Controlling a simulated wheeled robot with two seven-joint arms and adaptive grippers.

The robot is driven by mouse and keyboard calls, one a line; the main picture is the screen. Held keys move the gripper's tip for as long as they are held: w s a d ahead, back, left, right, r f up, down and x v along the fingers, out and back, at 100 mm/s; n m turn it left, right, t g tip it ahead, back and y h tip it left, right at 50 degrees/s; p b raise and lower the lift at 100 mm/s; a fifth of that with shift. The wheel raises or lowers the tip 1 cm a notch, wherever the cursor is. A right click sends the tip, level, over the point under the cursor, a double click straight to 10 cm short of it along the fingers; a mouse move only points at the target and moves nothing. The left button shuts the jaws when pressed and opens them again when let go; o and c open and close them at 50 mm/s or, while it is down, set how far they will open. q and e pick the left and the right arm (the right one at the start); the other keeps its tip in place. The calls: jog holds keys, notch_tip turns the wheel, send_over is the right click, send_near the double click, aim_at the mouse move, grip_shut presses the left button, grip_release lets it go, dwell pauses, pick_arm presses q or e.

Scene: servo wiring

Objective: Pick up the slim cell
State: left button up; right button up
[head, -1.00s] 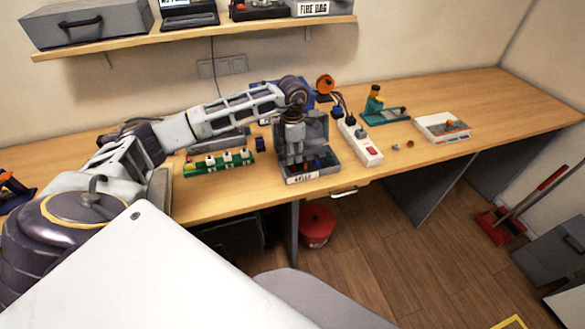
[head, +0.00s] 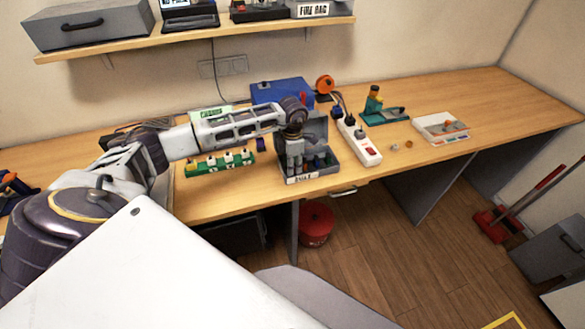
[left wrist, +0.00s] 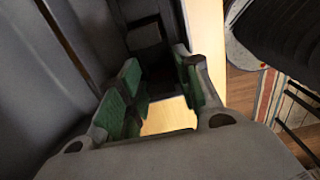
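An open grey case (head: 326,127) with a white front label (head: 302,178) stands near the table's front edge. Small coloured cells (head: 319,163) are in its tray; I cannot tell which is the slim cell. My left gripper (head: 293,166) points down into the left part of the case. In the left wrist view its green-padded fingers (left wrist: 158,82) are apart, with a dark gap and a pale patch between them. No held cell can be made out. The gripper hides part of the tray. My right gripper is not in view.
A white power strip (head: 362,147) stands just right of the case. A green board with white blocks (head: 222,163) lies to its left, and a blue box (head: 278,92) is behind. A white tray (head: 441,129) is farther right. The table's far right is clear.

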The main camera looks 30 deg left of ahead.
pick_arm(q)
jog(key=c, duration=0.6)
jog(key=shift+r, duration=0.15)
jog(key=shift+r, duration=0.5)
notch_tip(320, 180, up, 8)
jog(key=shift+f+b, duration=0.2)
jog(key=shift+b, duration=0.7)
jog(key=shift+r, duration=0.6)
